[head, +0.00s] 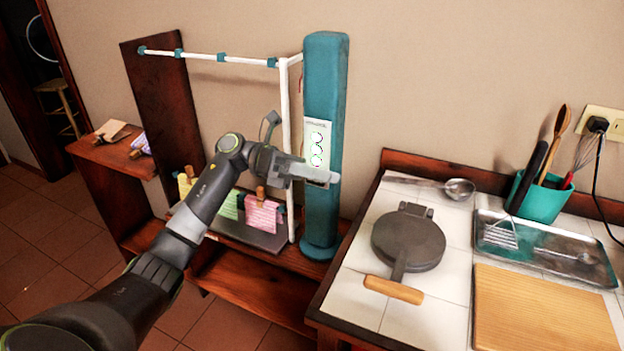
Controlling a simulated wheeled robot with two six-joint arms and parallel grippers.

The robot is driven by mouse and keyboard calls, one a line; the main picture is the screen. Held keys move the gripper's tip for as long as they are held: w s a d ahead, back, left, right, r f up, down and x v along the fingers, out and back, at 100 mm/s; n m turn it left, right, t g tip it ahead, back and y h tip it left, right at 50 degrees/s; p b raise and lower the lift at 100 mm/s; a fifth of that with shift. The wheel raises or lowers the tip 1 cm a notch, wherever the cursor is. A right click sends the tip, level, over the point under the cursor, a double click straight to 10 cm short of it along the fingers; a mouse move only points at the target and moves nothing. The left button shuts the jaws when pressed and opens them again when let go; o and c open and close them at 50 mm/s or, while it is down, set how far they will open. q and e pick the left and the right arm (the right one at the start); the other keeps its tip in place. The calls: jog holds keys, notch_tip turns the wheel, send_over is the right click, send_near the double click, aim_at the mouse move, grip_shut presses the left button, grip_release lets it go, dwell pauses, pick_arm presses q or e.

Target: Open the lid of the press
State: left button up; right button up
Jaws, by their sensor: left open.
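The press (408,240) is a round dark grey iron on the white tiled counter. Its lid lies flat, so it looks closed. Its wooden handle (394,290) points toward the front left, and a hinge sits at its back. My left gripper (332,179) is open and empty, up and to the left of the press. It is in front of the teal column and apart from the press. My right gripper does not show.
A teal column (324,120) with white rails stands left of the counter (373,209). A ladle (458,189) lies behind the press. A metal tray (547,262), a cutting board (540,315) and a teal utensil cup (541,199) are to its right.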

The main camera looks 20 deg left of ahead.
pick_arm(q)
jog(key=shift+a, duration=0.85)
